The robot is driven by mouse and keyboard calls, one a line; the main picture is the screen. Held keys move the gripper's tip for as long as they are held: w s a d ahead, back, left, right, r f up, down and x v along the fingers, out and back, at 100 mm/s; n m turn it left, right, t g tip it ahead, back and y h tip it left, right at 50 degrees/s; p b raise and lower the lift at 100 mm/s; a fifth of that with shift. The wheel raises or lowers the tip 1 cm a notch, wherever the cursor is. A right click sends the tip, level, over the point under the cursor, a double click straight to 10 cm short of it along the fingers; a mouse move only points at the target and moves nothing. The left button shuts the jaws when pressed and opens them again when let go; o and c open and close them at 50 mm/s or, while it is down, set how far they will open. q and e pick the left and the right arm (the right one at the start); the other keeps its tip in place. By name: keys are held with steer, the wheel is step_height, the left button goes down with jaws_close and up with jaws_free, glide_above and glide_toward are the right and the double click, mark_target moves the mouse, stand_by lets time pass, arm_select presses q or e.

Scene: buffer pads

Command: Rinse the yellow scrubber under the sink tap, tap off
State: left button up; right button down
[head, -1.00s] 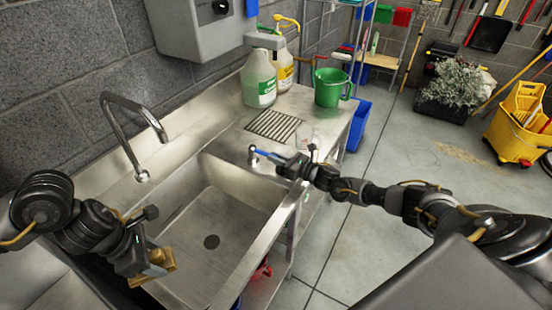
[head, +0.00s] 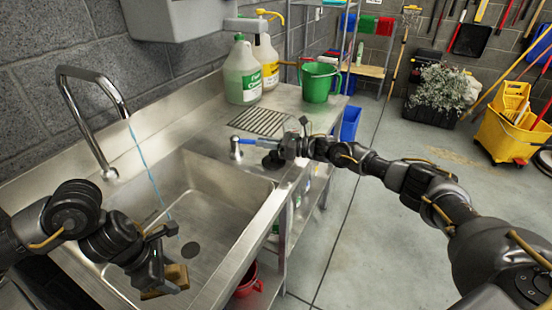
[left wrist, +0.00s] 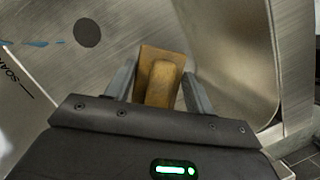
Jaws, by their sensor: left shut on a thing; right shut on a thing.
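The yellow scrubber (head: 178,277), a brownish-yellow block, is held in my left gripper (head: 166,266) low at the basin's near side. The left wrist view shows the scrubber (left wrist: 162,78) between both fingers. The sink tap (head: 92,72) arches over the basin, and a thin blue water stream (head: 148,168) falls from its spout. The stream passes behind my left gripper; in the left wrist view the water (left wrist: 28,43) is left of the scrubber, apart from it. My right gripper (head: 268,146) is shut at the blue tap lever (head: 247,141) on the sink's right deck, partly hiding it.
The steel sink basin (head: 222,180) has a dark drain (head: 190,249). A grate (head: 258,121), green-labelled jug (head: 242,72), yellow-labelled jug (head: 266,60) and green bucket (head: 320,82) stand on the counter behind. A red bucket (head: 247,281) is below. The basin's middle is clear.

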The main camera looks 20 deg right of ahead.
steer(key=b, duration=0.2)
steer(key=n+g+b, duration=0.1)
steer(key=shift+w+d+f+y+b, duration=0.15)
steer(key=shift+w+f+y+b, duration=0.2)
steer(key=shift+w+y+b, duration=0.05)
steer(key=shift+r+g+b, duration=0.2)
steer(key=shift+g+b, duration=0.1)
steer(key=shift+g, duration=0.2)
arm_select(q)
step_height(320, 180, down, 6)
steer(key=shift+d+r, duration=0.1)
arm_select(e)
steer(key=shift+d, duration=0.1)
steer(key=c, duration=1.4)
jaws_free()
steer(key=shift+w, duration=0.1)
arm_select(q)
steer(key=shift+w, duration=0.1)
arm_select(e)
steer(key=shift+r, duration=0.1)
